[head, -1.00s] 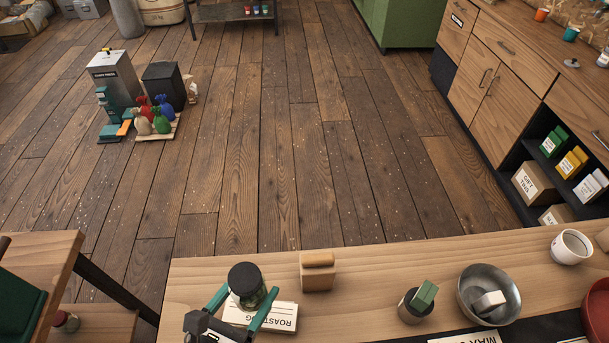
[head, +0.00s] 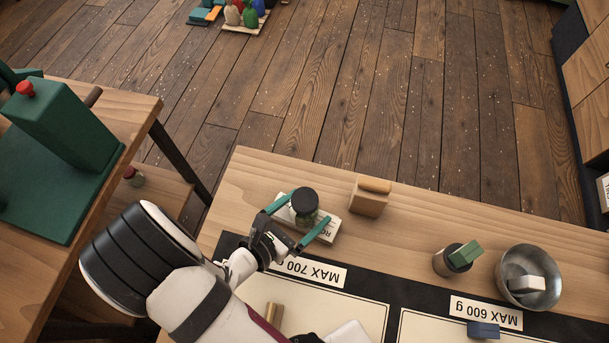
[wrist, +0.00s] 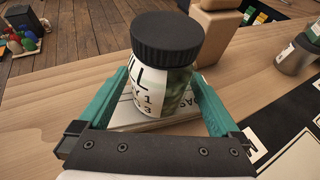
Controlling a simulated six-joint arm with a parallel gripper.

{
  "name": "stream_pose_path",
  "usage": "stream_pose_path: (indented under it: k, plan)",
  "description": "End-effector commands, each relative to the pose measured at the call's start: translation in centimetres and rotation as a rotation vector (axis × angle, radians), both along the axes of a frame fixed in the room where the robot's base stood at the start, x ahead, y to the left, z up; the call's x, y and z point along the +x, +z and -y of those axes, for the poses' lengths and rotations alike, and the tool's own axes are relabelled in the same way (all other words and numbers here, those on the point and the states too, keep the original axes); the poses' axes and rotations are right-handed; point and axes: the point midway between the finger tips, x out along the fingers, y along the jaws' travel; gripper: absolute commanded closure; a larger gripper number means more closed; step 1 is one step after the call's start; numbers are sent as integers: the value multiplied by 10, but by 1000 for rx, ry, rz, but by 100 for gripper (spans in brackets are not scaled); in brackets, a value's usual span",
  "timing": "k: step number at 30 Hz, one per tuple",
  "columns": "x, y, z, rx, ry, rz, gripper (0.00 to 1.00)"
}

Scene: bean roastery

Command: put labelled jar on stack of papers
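The labelled jar (head: 305,213), clear glass with a black lid and a white label, stands upright on the stack of papers (head: 334,229) on the bench. In the wrist view the jar (wrist: 165,75) fills the middle, with the papers (wrist: 186,111) under its base. My gripper (head: 308,207) has one green finger on each side of the jar. In the head view the fingers are spread wider than the jar, with gaps visible, so it looks open around it. The jar's far side is hidden.
A wooden block (head: 368,200) stands just right of the papers. Further right are a dark cup with a green block (head: 452,262) and a metal bowl (head: 541,296). A black mat with label cards (head: 318,272) lies in front. Bare bench wood shows behind the papers.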

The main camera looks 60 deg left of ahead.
Motion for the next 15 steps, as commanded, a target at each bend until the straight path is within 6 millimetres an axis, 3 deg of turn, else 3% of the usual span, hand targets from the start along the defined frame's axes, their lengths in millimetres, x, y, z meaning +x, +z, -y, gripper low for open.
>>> stream_pose_path:
  k: [12, 15]
  plan:
    - [0, 3, 0, 2, -1, -1, 0]
    - [-13, 9, 3, 3, 3, 0, 0]
